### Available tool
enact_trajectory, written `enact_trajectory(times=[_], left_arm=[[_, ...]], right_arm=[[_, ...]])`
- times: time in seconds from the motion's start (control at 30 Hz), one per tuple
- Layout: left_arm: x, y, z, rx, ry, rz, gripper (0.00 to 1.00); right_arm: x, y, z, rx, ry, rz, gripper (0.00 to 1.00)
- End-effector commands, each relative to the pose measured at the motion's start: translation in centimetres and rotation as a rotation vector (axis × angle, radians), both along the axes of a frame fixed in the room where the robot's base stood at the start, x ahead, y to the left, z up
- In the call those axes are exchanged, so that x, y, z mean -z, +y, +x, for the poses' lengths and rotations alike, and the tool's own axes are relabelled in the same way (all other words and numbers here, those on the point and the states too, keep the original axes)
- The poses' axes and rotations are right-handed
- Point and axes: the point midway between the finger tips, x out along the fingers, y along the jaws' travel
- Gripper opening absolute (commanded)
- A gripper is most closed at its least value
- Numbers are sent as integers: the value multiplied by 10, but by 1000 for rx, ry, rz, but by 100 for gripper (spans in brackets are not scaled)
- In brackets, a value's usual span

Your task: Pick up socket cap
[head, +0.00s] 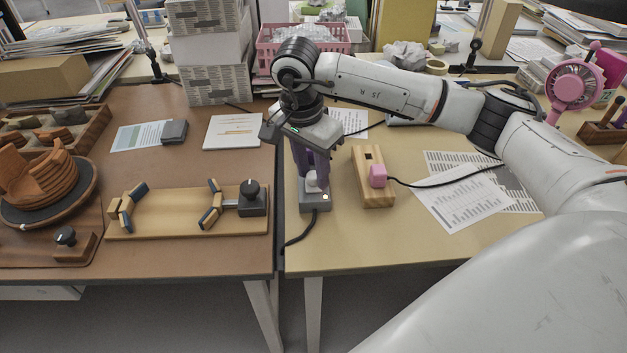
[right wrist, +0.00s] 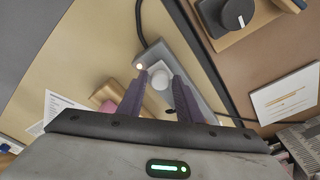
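The socket cap (head: 314,184) is a small white round piece on top of a grey socket block (head: 316,203) on the right-hand table. The block has a small lit light at its near end. My right gripper (head: 314,176) points down over the block with its purple fingers on either side of the cap. In the right wrist view the cap (right wrist: 160,79) lies between the two fingertips (right wrist: 160,77), with a narrow gap to each, so the gripper looks open. My left gripper is not in view.
A wooden block (head: 369,158) holding a pink plug (head: 378,176) stands close to the right of the socket block. A black cable (head: 298,239) runs from the socket block's near end. A wooden board (head: 168,224) with a black knob is to the left.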

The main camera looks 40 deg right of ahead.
Motion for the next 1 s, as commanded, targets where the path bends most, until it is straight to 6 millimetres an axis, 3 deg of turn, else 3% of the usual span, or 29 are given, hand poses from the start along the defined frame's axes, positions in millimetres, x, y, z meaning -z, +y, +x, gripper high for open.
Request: enact_trajectory(times=[0.03, 0.17, 0.47, 0.83, 1.0], left_arm=[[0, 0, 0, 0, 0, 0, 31], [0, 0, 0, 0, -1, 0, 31], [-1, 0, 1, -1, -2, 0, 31], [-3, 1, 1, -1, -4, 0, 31], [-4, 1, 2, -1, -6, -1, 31]], right_arm=[[0, 0, 0, 0, 0, 0, 23], [0, 0, 0, 0, 0, 0, 1], [-5, 0, 1, 1, -3, 1, 1], [-73, 0, 1, 0, -5, 1, 1], [-92, 4, -2, -48, -3, 1, 1]])
